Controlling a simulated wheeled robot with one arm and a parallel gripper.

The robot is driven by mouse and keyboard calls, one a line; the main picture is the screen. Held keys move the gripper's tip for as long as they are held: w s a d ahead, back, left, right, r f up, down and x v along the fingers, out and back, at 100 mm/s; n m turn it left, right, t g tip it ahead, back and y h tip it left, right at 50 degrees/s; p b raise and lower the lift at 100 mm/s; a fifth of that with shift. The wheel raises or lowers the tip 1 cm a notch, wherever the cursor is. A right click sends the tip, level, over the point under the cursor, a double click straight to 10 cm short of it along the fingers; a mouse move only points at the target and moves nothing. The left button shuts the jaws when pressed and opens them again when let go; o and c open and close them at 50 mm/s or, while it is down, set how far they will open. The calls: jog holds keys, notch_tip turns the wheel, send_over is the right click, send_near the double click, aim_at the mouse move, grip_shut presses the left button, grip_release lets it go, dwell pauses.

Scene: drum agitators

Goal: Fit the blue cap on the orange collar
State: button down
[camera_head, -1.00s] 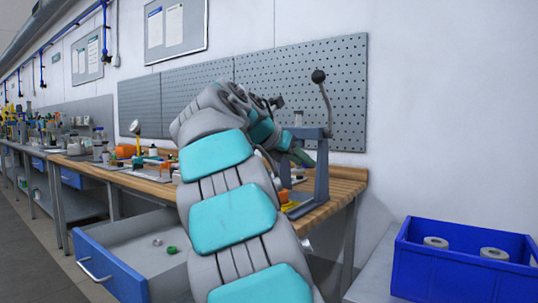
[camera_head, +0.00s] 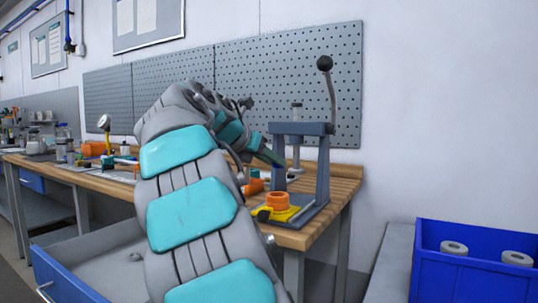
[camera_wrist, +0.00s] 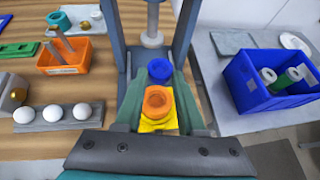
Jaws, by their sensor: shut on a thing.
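The blue cap (camera_wrist: 159,70) is between my gripper's fingertips (camera_wrist: 160,73) in the wrist view, and the gripper is shut on it. The orange collar (camera_head: 277,201) sits on a yellow base at the foot of the grey lever press (camera_head: 322,165), near the bench's front edge. In the wrist view the collar (camera_wrist: 158,103) appears just below the cap, with an open round top; the two are apart. My gripper (camera_head: 272,158) is above and behind the collar in the head view, beside the press frame. The cap cannot be made out in the head view.
The press's uprights and its lever with a black knob (camera_head: 324,63) stand close to my gripper. An orange bin (camera_wrist: 65,56) and a holder with white balls (camera_wrist: 52,117) are to the left. A blue crate (camera_head: 470,262) with rolls is at right. A drawer (camera_head: 65,283) is open.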

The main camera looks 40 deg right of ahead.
aim_at(271, 197)
jog(key=shift+f+b, duration=0.8)
jog(key=shift+f, duration=2.1)
jog(key=shift+s+a+p, duration=0.1)
jog(key=shift+a+p, duration=0.15)
jog(key=shift+p, duration=0.45)
jog(key=shift+f, duration=0.4)
jog(key=shift+f, duration=0.2)
jog(key=shift+f, duration=0.25)
jog(key=shift+c, duration=2.1)
grip_release()
